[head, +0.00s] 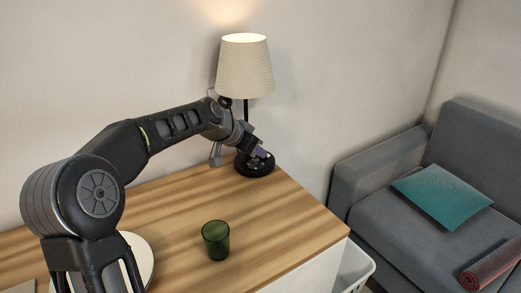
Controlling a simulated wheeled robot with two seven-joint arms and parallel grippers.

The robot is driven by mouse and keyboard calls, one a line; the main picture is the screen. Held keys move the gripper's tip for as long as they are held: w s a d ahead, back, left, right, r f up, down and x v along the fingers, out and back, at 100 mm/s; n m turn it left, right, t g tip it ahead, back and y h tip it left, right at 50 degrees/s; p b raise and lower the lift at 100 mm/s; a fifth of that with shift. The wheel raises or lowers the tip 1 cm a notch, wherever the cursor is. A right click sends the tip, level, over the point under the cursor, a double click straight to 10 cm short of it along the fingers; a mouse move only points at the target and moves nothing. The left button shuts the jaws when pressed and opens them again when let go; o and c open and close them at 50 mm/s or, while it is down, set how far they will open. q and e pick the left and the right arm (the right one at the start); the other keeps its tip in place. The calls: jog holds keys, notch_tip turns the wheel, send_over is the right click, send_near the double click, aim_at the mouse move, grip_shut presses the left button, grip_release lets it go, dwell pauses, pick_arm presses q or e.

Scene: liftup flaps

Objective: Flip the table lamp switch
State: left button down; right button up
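The table lamp (245,70) stands upright at the back right of the wooden cabinet top. It has a pale ribbed shade, a thin dark pole and a round black base (256,170). It is lit, with a warm glow on the wall above the shade. My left arm reaches in from the left, and my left gripper (262,156) is at the lamp's base, in front of the pole. I cannot tell whether it touches the base or whether its fingers are open. The lamp's switch cannot be made out. My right gripper is not in view.
A green glass (216,240) stands on the wooden top (290,225), in front of the lamp. A white round plate-like thing (146,258) is partly behind my arm. A grey sofa (390,220) with a teal cushion (441,195) is at right. A white bin (355,268) stands beside the cabinet.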

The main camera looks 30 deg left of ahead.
pick_arm(q)
jog(key=v, duration=0.8)
jog(key=shift+w, duration=0.15)
jog(key=c, duration=2.1)
grip_release()
jog(key=shift+c, duration=0.2)
